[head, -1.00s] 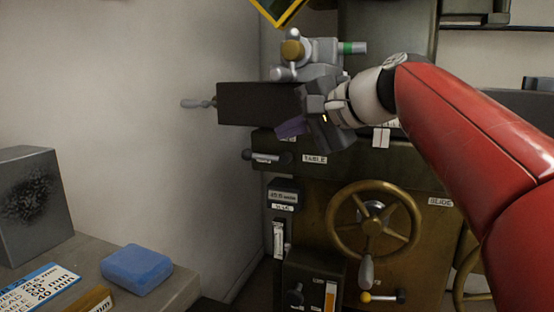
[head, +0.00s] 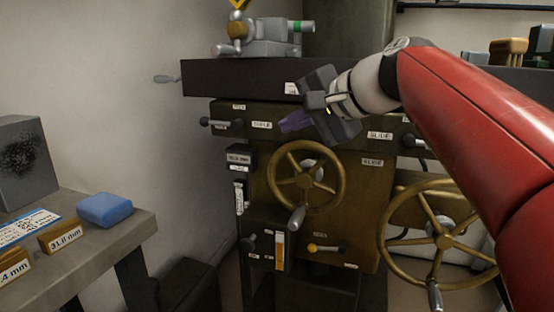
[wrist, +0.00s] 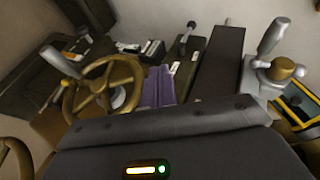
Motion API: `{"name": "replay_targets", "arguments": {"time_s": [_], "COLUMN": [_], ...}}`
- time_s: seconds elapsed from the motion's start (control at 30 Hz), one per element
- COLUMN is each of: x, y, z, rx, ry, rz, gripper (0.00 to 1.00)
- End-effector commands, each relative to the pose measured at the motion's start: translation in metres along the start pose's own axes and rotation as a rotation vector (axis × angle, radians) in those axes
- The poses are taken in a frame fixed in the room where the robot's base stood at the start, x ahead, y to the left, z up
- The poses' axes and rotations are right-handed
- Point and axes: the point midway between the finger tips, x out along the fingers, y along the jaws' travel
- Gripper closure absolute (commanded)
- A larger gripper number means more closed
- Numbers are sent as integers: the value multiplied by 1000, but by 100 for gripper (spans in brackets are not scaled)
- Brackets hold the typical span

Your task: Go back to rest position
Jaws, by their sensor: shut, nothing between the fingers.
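My gripper (head: 290,124) is at the end of my red arm, in front of the machine's dark table (head: 225,78) in the head view. Its purple fingers are shut with nothing between them and point left and a little down. In the wrist view the purple fingers (wrist: 158,88) show beyond the gripper's dark body, close together. The brass handwheel (head: 306,177) is just below the gripper in the head view and also shows in the wrist view (wrist: 103,87). I cannot tell whether the gripper touches the machine.
A second brass handwheel (head: 437,229) is at the lower right, under my arm. A grey vise-like fixture (head: 268,38) stands on the machine table. At left, a bench (head: 75,265) holds a blue block (head: 104,209), a grey block (head: 24,160) and labelled pieces. Open wall space lies between bench and machine.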

Motion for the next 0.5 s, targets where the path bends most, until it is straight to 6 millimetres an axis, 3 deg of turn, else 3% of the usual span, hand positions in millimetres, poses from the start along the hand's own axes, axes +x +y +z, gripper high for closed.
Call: {"name": "replay_targets", "arguments": {"time_s": [0.27, 0.37, 0.5], "x": [-7, -12, -22], "y": [59, 91, 151], "z": [23, 35, 60], "rx": [-93, -147, -254], "ry": [36, 47, 51], "rz": [147, 224, 365], "gripper": [100, 100, 100]}}
